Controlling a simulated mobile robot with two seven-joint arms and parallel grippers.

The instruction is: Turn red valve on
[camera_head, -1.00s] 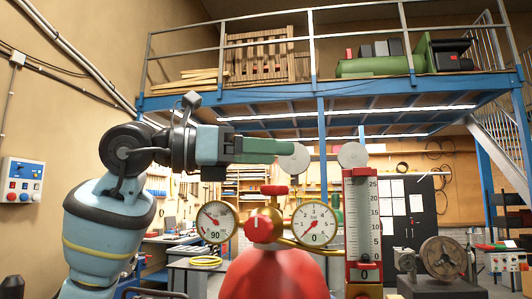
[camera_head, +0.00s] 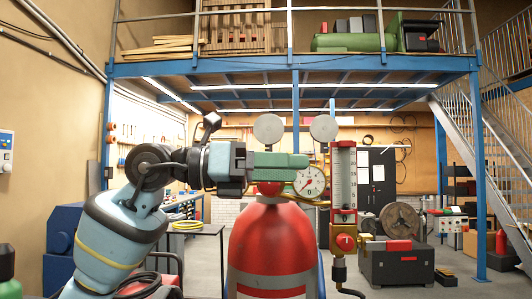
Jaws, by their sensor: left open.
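A red gas cylinder (camera_head: 272,245) with a grey band stands upright in the middle. Its top fittings are mostly hidden behind my left gripper (camera_head: 305,166); a bit of red (camera_head: 268,188) shows just below the green fingers. A round white gauge (camera_head: 309,182) sits at the right of the fingertips, partly covered by them. A flowmeter (camera_head: 343,180) with a red frame and clear scale stands to the right, with a red knob (camera_head: 346,242) at its foot. My left gripper is open and empty, pointing right in front of the fittings; contact cannot be told. My right gripper is out of view.
Two grey discs (camera_head: 323,128) show above the fingers. A dark toolbox (camera_head: 397,262) and a round metal disc (camera_head: 399,221) are at the right. A workbench (camera_head: 205,232) stands behind on the left. The floor at the right has free room.

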